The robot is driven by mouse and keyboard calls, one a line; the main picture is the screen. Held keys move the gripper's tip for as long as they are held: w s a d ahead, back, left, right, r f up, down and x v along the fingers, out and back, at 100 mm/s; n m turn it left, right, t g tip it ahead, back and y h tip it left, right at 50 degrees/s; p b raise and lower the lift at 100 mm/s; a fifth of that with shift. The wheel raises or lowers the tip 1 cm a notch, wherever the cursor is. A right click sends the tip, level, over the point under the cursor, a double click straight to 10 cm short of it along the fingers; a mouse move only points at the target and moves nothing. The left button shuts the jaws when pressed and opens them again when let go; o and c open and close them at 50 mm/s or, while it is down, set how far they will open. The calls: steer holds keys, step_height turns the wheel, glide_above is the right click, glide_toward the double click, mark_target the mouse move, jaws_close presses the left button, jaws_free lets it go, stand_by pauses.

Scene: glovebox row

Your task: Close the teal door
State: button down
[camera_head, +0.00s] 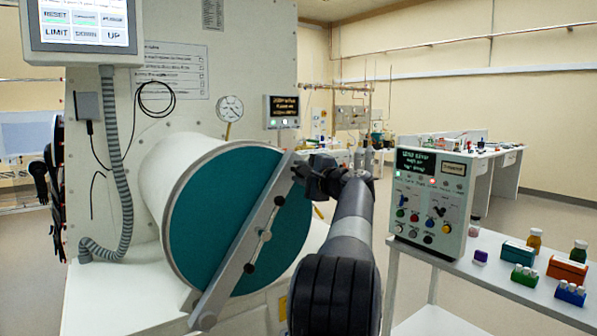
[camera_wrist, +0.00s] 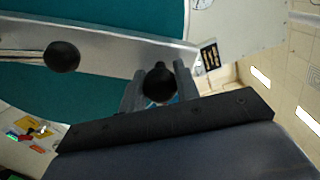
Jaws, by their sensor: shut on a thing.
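The round teal door (camera_head: 205,215) lies across the front of the white cylindrical port (camera_head: 178,185) and looks close to its rim; I cannot tell whether a gap remains. A grey metal bar (camera_head: 232,262) runs diagonally over the door, with dark knobs along it. My gripper (camera_head: 308,174) is at the bar's upper right end. In the wrist view the teal door (camera_wrist: 90,100) and the bar (camera_wrist: 115,45) fill the upper left. There, my gripper (camera_wrist: 158,84) is shut on a black ball knob (camera_wrist: 158,80). Another black knob (camera_wrist: 62,56) is apart from the fingers, to the left.
A control box (camera_head: 430,205) stands on a white side table (camera_head: 480,272) right of my arm, with small bottles and coloured racks beside it. A screen (camera_head: 85,28) and grey hose (camera_head: 118,165) are at the left. Open floor shows behind.

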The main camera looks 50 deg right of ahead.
steer(key=shift+d+f, duration=0.2)
steer(key=shift+f, duration=0.3)
steer(key=c, duration=1.5)
jaws_free()
steer(key=shift+s, duration=0.1)
steer(key=o, duration=0.4)
steer(key=shift+d+r, duration=0.1)
steer(key=shift+d, duration=0.05)
steer(key=shift+r, duration=0.1)
steer(key=b+v, duration=0.2)
steer(key=v, duration=0.9)
